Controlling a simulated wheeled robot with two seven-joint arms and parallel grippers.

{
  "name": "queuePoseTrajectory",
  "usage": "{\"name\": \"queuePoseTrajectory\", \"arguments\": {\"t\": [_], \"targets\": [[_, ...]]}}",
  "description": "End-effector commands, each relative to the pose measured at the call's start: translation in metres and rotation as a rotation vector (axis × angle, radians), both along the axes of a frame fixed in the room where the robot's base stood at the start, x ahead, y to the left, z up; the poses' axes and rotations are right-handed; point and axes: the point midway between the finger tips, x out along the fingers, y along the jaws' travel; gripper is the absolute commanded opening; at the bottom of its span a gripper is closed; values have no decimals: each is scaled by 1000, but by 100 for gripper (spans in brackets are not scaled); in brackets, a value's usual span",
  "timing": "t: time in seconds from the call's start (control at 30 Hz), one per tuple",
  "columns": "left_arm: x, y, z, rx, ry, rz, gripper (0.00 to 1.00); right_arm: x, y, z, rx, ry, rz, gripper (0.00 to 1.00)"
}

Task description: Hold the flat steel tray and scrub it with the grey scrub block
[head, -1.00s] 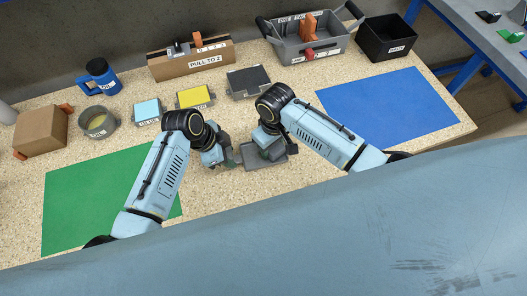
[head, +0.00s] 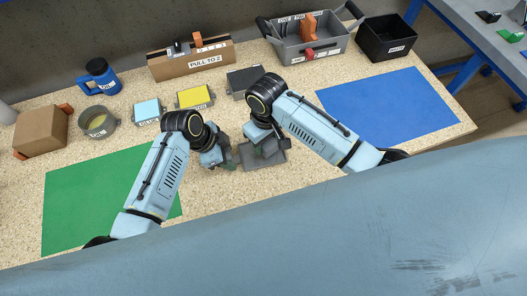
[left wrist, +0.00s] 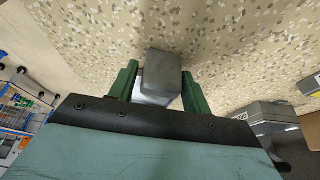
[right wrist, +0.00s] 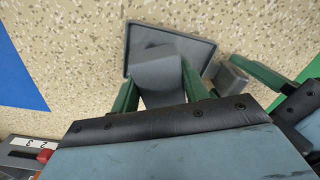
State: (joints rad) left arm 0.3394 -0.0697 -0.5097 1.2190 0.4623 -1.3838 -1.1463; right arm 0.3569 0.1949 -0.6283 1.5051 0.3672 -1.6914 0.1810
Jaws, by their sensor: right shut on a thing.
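The flat steel tray (head: 276,159) lies on the speckled bench between my arms; it also shows in the right wrist view (right wrist: 193,49). That piece shows beside the tray's edge in the right wrist view (right wrist: 229,80). Whether the left fingers press on it is unclear.
A green mat (head: 85,200) lies left and a blue mat (head: 390,108) right.

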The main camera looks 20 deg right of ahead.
Motion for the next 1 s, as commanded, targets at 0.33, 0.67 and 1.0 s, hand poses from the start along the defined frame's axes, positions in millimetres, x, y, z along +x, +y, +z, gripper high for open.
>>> {"name": "queuePoseTrajectory", "arguments": {"t": [0.33,0.67,1.0], "targets": [[1,0,2,-1,-3,0,65,0,0,0,1,-1,0,21],[3,11,28,-1,-8,1,65,0,1,0,1,-1,1,21],[4,37,91,-1,-7,1,65,0,0,0,1,-1,0,21]]}}
